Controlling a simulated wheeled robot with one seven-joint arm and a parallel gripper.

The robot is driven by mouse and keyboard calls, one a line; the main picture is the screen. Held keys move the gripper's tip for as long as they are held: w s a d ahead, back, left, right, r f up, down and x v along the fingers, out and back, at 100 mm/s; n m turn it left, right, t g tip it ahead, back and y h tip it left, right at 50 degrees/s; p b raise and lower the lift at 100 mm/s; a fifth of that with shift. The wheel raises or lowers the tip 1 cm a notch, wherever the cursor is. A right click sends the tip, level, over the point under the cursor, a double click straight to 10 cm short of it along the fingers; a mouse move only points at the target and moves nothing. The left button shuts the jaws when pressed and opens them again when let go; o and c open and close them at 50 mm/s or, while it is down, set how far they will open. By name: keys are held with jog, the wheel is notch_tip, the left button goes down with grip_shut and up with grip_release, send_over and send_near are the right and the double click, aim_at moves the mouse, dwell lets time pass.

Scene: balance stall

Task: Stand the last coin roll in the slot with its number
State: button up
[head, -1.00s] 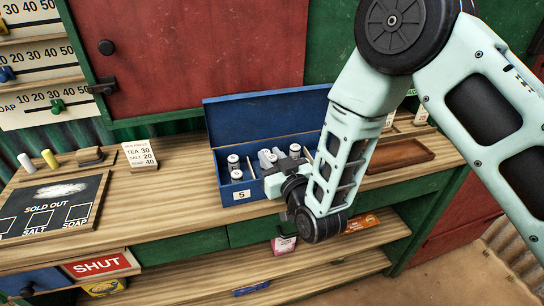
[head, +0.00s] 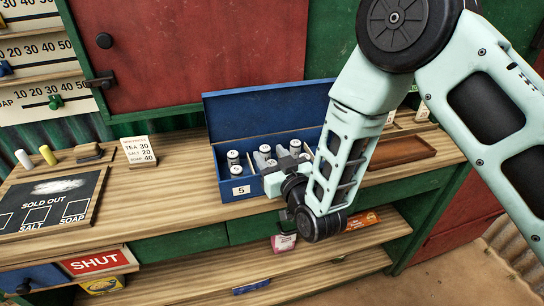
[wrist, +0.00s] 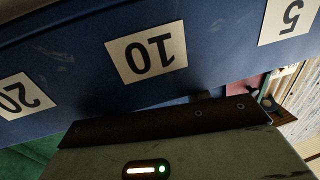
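A blue box (head: 217,192) with its lid raised stands on the counter. A "5" label (head: 240,190) shows at its front left. Several white-topped coin rolls stand inside, including one at the front left (head: 237,172) and one in the middle (head: 271,164). My gripper (head: 283,160) is at the front right of the box, its fingers among the rolls; their gap is hidden. In the wrist view the box's front wall (wrist: 80,60) is close, with upside-down 20, 10 and 5 labels. No roll shows there, and I cannot tell whether my gripper holds one.
A price card (head: 138,151) and a "sold out" board (head: 50,205) are left of the box. A brown wooden tray (head: 402,152) lies to the right behind my arm. The counter between card and box is clear. A lower shelf holds packets.

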jog(key=shift+f, duration=0.1)
jog(key=shift+d+r+p, duration=0.1)
jog(key=shift+r+p, duration=0.35)
jog(key=s+d+r+g+h, duration=0.2)
jog(key=s+d+g, duration=0.2)
jog(key=s, duration=0.6)
jog(key=s+d+r+n+g+h+b, duration=0.1)
jog(key=s+d+g, duration=0.4)
jog(key=s, duration=0.5)
jog(key=s+d+r+n+g+h+b, duration=0.1)
jog(key=s+d+r+g+h, duration=0.2)
jog(key=s+g, duration=0.4)
jog(key=s+d+h, duration=0.1)
jog(key=s, duration=0.2)
jog(key=shift+s+d, duration=0.3)
jog(key=shift+d, duration=0.05)
jog(key=shift+r, duration=0.1)
